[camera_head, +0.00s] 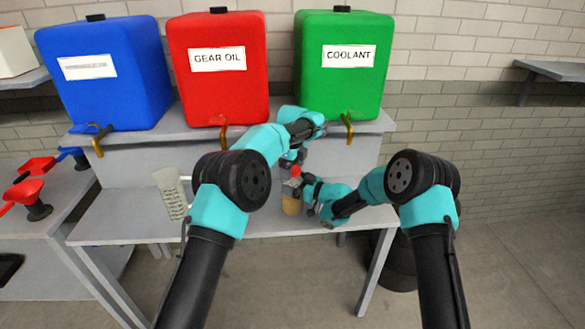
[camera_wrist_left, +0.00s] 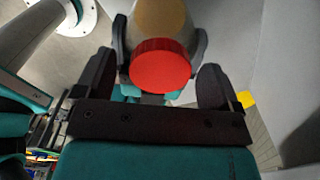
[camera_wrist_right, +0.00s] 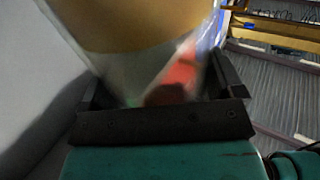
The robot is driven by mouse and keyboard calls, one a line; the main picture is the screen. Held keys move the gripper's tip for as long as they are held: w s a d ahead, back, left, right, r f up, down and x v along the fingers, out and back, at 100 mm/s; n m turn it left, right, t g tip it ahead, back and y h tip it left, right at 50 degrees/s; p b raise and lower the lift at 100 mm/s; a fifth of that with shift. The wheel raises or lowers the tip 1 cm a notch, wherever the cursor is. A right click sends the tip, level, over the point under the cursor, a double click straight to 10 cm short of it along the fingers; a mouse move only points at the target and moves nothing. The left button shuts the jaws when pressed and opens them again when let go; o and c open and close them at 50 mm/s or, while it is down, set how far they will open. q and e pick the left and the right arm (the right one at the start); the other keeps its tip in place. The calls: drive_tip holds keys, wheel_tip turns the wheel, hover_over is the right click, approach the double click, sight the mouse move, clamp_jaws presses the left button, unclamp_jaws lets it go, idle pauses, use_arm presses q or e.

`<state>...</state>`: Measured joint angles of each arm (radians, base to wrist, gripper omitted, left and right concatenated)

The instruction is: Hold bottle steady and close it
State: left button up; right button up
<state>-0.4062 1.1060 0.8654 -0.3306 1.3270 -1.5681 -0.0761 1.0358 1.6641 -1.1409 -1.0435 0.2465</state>
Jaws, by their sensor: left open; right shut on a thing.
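The bottle (camera_head: 291,205), with amber contents, stands on the grey bench. Its red cap (camera_head: 295,171) is at its top; in the left wrist view the cap (camera_wrist_left: 160,65) lines up with the bottle's mouth. I cannot tell whether it is threaded on. My right gripper (camera_head: 298,188) is shut around the bottle's upper part from the right. In the right wrist view the bottle (camera_wrist_right: 130,25) fills the space between the fingers. My left gripper (camera_wrist_left: 157,83) is open just above, its fingers apart on either side of the cap without touching it.
A beaker (camera_head: 171,194) stands left on the bench (camera_head: 120,222). Blue (camera_head: 105,75), red (camera_head: 220,70) and green (camera_head: 342,65) canisters with taps stand on the raised shelf behind. Red and blue funnels (camera_head: 38,207) lie on the left table.

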use_arm(q)
drive_tip(key=shift+r, duration=0.15)
wheel_tip(320, 180, up, 12)
idle(0.7)
use_arm(e)
drive_tip(key=o, duration=1.5)
drive_tip(key=v, duration=1.7)
drive_tip(key=shift+d, duration=0.15)
